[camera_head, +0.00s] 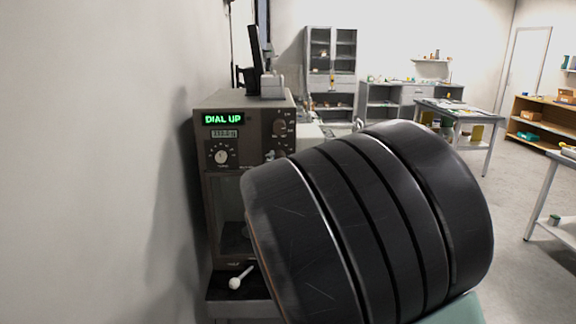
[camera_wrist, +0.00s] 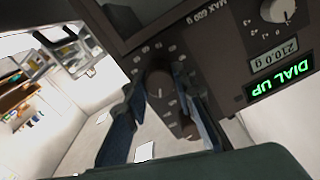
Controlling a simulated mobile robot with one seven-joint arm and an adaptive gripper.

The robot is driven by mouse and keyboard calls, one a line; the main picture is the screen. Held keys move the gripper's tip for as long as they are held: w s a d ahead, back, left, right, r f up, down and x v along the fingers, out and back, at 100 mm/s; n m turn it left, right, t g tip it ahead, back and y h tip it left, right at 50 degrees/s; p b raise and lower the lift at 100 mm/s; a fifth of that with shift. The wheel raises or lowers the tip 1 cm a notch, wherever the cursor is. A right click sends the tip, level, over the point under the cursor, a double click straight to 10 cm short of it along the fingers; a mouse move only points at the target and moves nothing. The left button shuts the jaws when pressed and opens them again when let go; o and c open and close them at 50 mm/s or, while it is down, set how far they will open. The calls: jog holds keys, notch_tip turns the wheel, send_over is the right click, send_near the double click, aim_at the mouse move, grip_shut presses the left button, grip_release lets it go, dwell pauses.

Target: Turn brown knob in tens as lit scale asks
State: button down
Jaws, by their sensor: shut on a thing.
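The scale (camera_head: 243,98) is a brown-grey cabinet at the left in the head view. Its green lit sign (camera_head: 222,119) reads "DIAL UP", and the sign (camera_wrist: 279,80) shows upside down in the wrist view. The small readout (camera_wrist: 274,55) below it reads about 210.0 g. A brown knob (camera_wrist: 158,80) with a ring of marks sits between the fingertips of my gripper (camera_wrist: 161,88), which is shut on it. A second brown knob (camera_wrist: 184,125) lies close by, partly between the fingers. In the head view my black arm hides the gripper.
A pale dial (camera_head: 221,156) is on the scale's front, left of the brown knobs. A white spoon-like thing (camera_head: 239,279) lies on the ledge below. A wall stands close at left. Tables (camera_head: 462,112) and shelves (camera_head: 545,120) stand farther off across open floor.

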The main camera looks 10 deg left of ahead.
jog(key=c, duration=1.6)
grip_release()
jog(key=shift+s, duration=0.15)
jog(key=v, duration=1.2)
